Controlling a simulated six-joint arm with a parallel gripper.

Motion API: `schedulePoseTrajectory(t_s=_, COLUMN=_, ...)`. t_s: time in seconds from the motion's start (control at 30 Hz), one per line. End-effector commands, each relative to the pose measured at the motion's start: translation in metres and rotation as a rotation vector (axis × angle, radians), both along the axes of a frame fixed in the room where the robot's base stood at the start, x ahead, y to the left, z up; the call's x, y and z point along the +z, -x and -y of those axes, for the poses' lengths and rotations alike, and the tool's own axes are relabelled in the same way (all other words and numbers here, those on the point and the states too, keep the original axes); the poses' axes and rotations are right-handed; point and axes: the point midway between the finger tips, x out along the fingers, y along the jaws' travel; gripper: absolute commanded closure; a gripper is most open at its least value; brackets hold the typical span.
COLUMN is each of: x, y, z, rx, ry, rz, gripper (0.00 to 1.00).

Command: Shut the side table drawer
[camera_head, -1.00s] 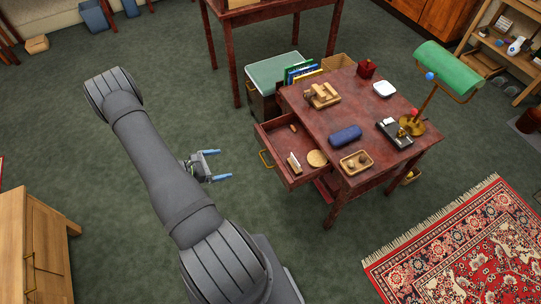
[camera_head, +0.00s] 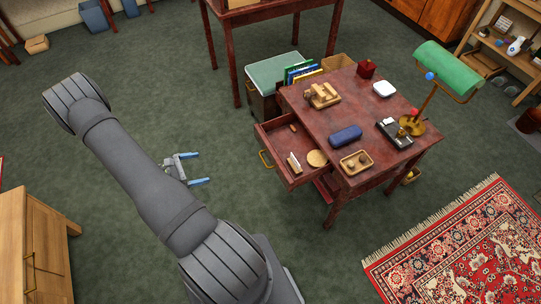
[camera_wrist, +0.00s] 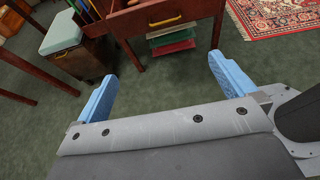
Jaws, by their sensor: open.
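The side table (camera_head: 370,115) is dark red wood. Its drawer (camera_head: 295,171) stands pulled out toward the left, with a brass handle (camera_head: 266,159) on its front. In the drawer lie a round tan disc (camera_head: 317,158), a small upright pale item (camera_head: 294,163) and a small brown piece (camera_head: 293,128). My gripper (camera_head: 198,168) is open and empty, with blue fingertips, left of the drawer front and clear of it. In the wrist view the drawer front (camera_wrist: 190,18) and handle (camera_wrist: 165,21) show at the top, beyond the gap between my fingers (camera_wrist: 168,85).
A grey-green-topped cabinet (camera_head: 277,71) with upright books stands behind the drawer. On the tabletop are a green lamp (camera_head: 448,68), a blue case (camera_head: 345,135) and a small tray (camera_head: 356,162). Green carpet between gripper and drawer is clear. A patterned rug (camera_head: 465,245) lies at lower right.

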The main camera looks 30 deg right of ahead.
Motion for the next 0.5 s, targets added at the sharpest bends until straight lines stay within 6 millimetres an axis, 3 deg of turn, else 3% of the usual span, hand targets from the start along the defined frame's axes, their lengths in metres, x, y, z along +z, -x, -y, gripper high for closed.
schedulePoseTrajectory(t_s=0.37, x=0.0042, y=0.0001, z=-0.0096, rx=0.0, ry=0.0, rz=0.0, gripper=0.0)
schedulePoseTrajectory(t_s=0.5, x=0.0041, y=0.0001, z=-0.0096, rx=0.0, ry=0.0, rz=0.0, gripper=0.24)
